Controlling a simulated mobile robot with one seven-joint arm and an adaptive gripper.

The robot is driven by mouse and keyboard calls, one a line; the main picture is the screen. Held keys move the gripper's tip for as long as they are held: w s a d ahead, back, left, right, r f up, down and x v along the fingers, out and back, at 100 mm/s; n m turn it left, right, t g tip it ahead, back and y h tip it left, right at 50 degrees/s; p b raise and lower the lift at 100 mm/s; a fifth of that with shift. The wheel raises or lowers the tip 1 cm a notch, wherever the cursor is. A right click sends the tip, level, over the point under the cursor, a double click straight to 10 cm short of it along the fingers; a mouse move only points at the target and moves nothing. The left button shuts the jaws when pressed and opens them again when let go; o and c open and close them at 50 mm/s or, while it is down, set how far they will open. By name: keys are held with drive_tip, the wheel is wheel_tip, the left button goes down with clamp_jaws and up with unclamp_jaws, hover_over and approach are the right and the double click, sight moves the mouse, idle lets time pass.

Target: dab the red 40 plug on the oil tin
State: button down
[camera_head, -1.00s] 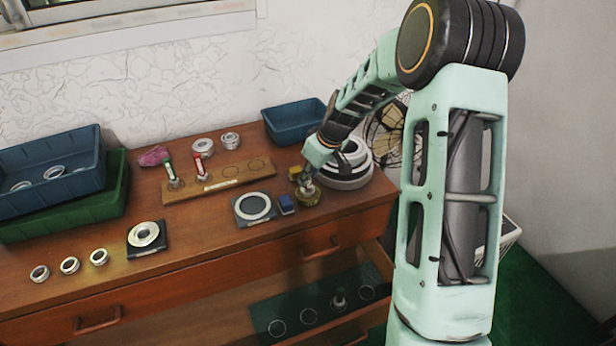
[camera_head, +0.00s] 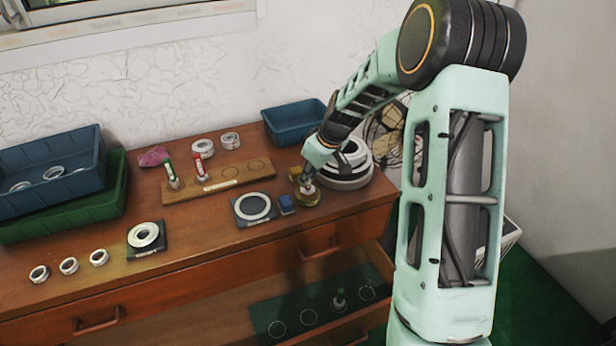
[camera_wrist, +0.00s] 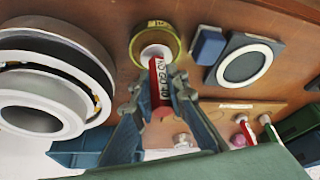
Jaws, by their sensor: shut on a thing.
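My gripper (camera_wrist: 158,96) is shut on the red plug (camera_wrist: 158,82), whose white label reads roughly "NO GO 40". The plug's pale metal end is over the oil tin (camera_wrist: 175,38), a round gold tin. Whether the end touches the inside of the tin cannot be told. In the head view my gripper (camera_head: 308,181) is right above the oil tin (camera_head: 308,199), near the front right of the bench top, and mostly hides the plug.
A wooden rack (camera_head: 232,183) holds a green and a red plug. An open drawer lies below.

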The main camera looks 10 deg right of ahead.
drive_tip(key=shift+r, duration=0.1)
drive_tip(key=shift+r+p, duration=1.8)
drive_tip(key=shift+r, duration=1.6)
